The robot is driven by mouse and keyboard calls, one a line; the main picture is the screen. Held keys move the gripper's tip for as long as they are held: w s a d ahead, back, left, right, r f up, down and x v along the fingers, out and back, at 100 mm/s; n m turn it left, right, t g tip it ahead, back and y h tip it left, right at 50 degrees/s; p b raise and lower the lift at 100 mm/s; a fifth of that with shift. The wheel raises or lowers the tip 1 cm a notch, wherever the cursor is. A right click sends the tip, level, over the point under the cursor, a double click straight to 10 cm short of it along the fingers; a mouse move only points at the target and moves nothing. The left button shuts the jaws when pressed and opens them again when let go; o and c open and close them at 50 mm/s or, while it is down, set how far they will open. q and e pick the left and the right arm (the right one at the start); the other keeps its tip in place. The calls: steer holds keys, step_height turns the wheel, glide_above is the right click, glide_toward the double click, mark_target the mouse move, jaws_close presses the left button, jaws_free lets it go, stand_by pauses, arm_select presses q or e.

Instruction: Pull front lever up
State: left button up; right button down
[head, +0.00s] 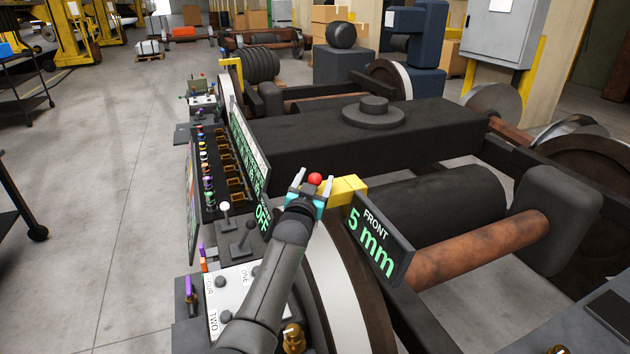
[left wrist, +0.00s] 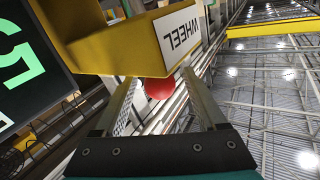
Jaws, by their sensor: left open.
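My left gripper (head: 313,175) is open, with its fingers pointing away from me beside a yellow block (head: 345,190). A red ball (head: 315,180) shows between the fingers; it also shows between them in the left wrist view (left wrist: 159,88). I cannot tell whether the fingers touch it. The yellow block (left wrist: 125,42) bears the word WHEEL. A lever with a white knob (head: 225,208) and a dark lever (head: 244,242) stand on the console left of my arm. No label tells which is the front lever. My right gripper is not in view.
A dark display (head: 376,240) reads FRONT 5 mm, right of my gripper. A white panel (head: 232,292) with dark buttons lies left of my forearm. A large wheel (head: 345,290) and a black frame (head: 365,150) lie right and beyond.

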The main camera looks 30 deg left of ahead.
arm_select(q)
jaws_close()
stand_by(0.5)
stand_by(0.8)
